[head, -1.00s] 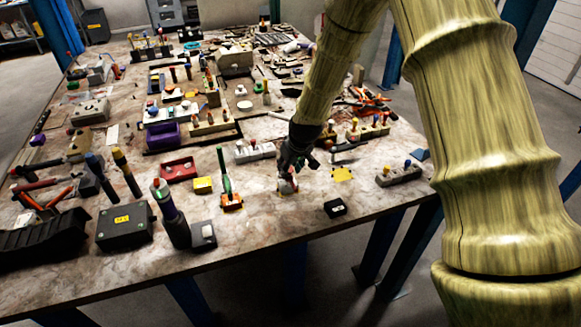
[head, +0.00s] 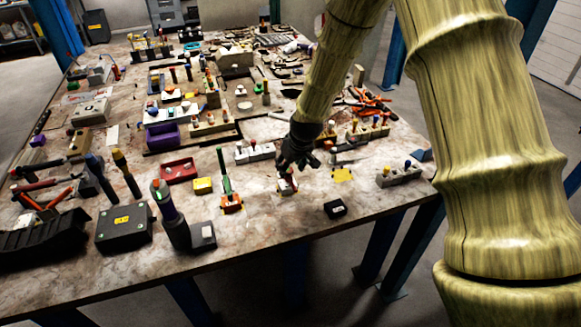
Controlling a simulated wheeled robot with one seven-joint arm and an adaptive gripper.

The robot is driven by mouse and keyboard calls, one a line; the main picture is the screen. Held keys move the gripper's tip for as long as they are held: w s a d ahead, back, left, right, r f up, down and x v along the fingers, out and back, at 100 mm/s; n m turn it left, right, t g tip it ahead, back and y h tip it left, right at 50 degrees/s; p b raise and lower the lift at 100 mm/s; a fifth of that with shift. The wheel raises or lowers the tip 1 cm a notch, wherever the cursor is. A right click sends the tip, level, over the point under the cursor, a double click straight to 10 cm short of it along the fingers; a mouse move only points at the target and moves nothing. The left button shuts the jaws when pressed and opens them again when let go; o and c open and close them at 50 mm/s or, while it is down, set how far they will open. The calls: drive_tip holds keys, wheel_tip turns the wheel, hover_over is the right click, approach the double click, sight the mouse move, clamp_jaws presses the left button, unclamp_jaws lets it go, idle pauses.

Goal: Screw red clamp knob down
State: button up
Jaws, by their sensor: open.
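My gripper (head: 296,160) is a dark adaptive hand at the end of my arm, low over the table's front middle. It is open. Just below its fingers stands a small whitish block with a reddish part (head: 287,185). The red clamp knob cannot be told apart for certain here; the fingers cover part of this block's top. Whether a finger touches it is too small to tell.
The table (head: 270,225) is crowded. An orange-based piece with a green upright (head: 229,195) stands left of my gripper. A black box (head: 335,209) sits in front. The front edge is mostly clear.

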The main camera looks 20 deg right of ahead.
drive_tip(key=v, duration=1)
drive_tip(key=shift+s+r, duration=0.2)
drive_tip(key=shift+r, duration=0.2)
drive_tip(key=shift+d, duration=0.1)
